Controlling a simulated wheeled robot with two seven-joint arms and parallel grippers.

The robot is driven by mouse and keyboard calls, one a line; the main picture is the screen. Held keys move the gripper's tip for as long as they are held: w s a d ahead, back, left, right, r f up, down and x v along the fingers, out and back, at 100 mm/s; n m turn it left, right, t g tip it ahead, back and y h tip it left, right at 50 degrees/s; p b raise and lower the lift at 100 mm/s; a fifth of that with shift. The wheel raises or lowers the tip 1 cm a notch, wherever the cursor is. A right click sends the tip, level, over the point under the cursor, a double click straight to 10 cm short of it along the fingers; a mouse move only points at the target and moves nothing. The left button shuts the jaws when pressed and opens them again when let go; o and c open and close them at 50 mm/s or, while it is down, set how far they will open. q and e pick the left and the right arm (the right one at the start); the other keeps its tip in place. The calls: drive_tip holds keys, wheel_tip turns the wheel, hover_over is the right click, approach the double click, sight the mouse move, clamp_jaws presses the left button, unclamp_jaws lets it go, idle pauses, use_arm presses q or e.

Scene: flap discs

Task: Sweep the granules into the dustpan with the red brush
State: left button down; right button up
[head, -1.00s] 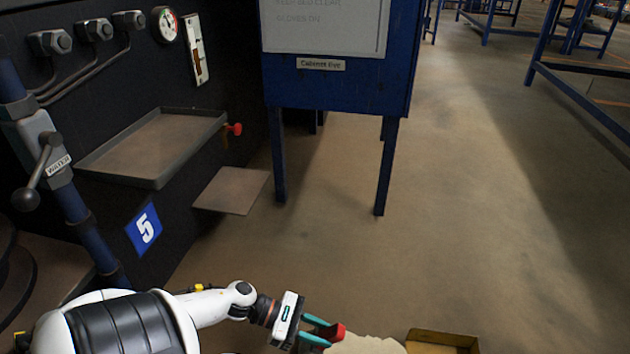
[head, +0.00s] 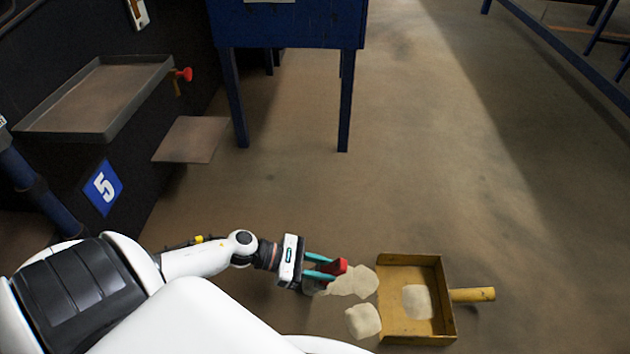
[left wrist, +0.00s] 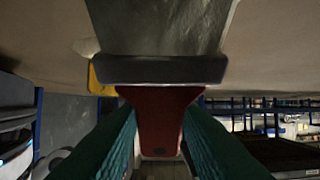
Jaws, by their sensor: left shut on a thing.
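My left gripper (head: 325,267) is shut on the red brush (head: 338,266), just left of the yellow dustpan (head: 447,300) in the head view. In the left wrist view the brush's red handle (left wrist: 160,115) stands between the teal fingers, with its dark head beyond. Pale granules (head: 358,281) lie in a heap beside the brush, at the pan's left edge. A second heap (head: 362,320) lies on the floor at the pan's lower left. A smaller heap (head: 417,301) lies inside the pan. The pan's handle (head: 472,295) points right. My right gripper is not in view.
A blue cabinet on legs (head: 290,25) stands behind. The floor behind and right of the pan is clear.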

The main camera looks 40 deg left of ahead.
use_arm(q)
drive_tip(key=shift+w+d+r+p, duration=0.15)
drive_tip(key=shift+w+d, duration=0.3)
drive_tip(key=shift+d, duration=0.25)
drive_tip(key=shift+w+d+f+p, duration=0.1)
drive_tip(key=shift+w+d, duration=0.35)
drive_tip(key=shift+d, duration=0.2)
drive_tip(key=shift+w+d+r+p, duration=0.15)
drive_tip(key=shift+w+d, duration=0.3)
drive_tip(key=shift+d, duration=0.25)
drive_tip(key=shift+x, duration=1.15)
drive_tip(key=shift+w+d+r, duration=0.1)
drive_tip(key=shift+w+d, duration=0.3)
drive_tip(key=shift+d, duration=0.2)
drive_tip(key=shift+w+d, duration=0.4)
drive_tip(key=shift+d, duration=0.15)
drive_tip(key=shift+w+d+p, duration=0.2)
drive_tip(key=shift+w+d, duration=0.05)
drive_tip(key=shift+d, duration=0.25)
drive_tip(key=shift+w+d+p, duration=0.2)
drive_tip(key=shift+w+d, duration=0.1)
drive_tip(key=shift+d, duration=0.2)
drive_tip(key=shift+w+d+r, duration=0.1)
drive_tip(key=shift+w+d, duration=0.3)
drive_tip(key=shift+d, duration=0.2)
drive_tip(key=shift+w+d+r, duration=0.1)
drive_tip(key=shift+w+d, duration=0.3)
drive_tip(key=shift+d, duration=0.2)
